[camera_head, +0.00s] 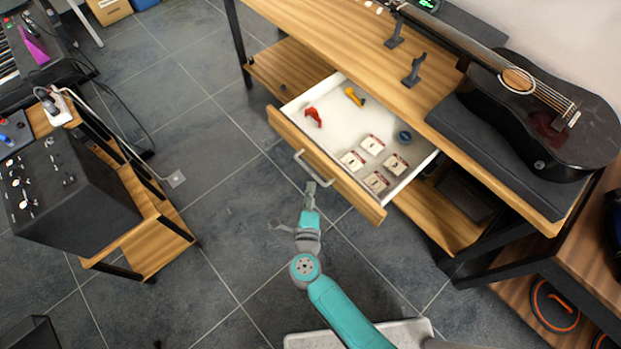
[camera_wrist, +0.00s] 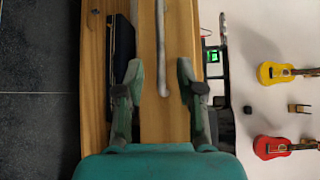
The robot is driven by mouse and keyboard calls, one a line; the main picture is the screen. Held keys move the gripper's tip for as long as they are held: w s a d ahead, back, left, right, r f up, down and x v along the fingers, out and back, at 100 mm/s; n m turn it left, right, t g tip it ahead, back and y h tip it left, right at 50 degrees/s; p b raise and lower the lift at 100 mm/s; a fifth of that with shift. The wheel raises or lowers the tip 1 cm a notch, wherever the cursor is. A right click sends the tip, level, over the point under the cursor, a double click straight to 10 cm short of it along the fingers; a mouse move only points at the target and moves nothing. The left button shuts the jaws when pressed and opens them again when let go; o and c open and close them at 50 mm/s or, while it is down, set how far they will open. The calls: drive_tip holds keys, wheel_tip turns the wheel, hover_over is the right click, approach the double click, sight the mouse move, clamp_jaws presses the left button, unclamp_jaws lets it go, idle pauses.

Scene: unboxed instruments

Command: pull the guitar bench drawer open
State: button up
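The guitar bench (camera_head: 420,97) has its drawer pulled out, with the wooden drawer front (camera_head: 348,188) standing well clear of the bench and the white inside showing. A metal bar handle (camera_head: 310,172) is on that front. My gripper (camera_head: 310,187) is just in front of the handle, low and close to it. In the wrist view my gripper (camera_wrist: 160,82) has its two fingers spread apart. The handle (camera_wrist: 160,45) shows as a grey bar whose end lies between the fingers, touching neither that I can see.
The drawer holds a red item (camera_head: 313,116), a yellow item (camera_head: 355,96), several white cards and a dark roll (camera_head: 405,136). A black guitar (camera_head: 545,115) lies on the bench. A black amplifier (camera_head: 70,195) on a wooden stand is at left. The tiled floor between is clear.

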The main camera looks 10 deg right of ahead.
drive_tip(key=shift+s+a+r, duration=0.15)
drive_tip(key=shift+s, duration=0.85)
drive_tip(key=shift+s+a+r, duration=0.15)
drive_tip(key=shift+s, duration=0.85)
drive_tip(key=s+d+r+n+t+y, duration=0.1)
drive_tip(key=s+d+r+n, duration=0.3)
drive_tip(key=s+d, duration=0.2)
drive_tip(key=s+d+r+n+t, duration=0.2)
drive_tip(key=s+d+r+n, duration=0.2)
drive_tip(key=s+d, duration=0.25)
drive_tip(key=s+d+r+n+g, duration=0.1)
drive_tip(key=s+r+n+g, duration=0.1)
drive_tip(key=s+r+n, duration=0.3)
drive_tip(key=s+d+r+n+g+y, duration=0.1)
drive_tip(key=s+r+n, duration=0.5)
drive_tip(key=s, duration=0.8)
drive_tip(key=shift+d+n+g, duration=0.4)
drive_tip(key=shift+n+g, duration=0.3)
drive_tip(key=shift+n, duration=0.5)
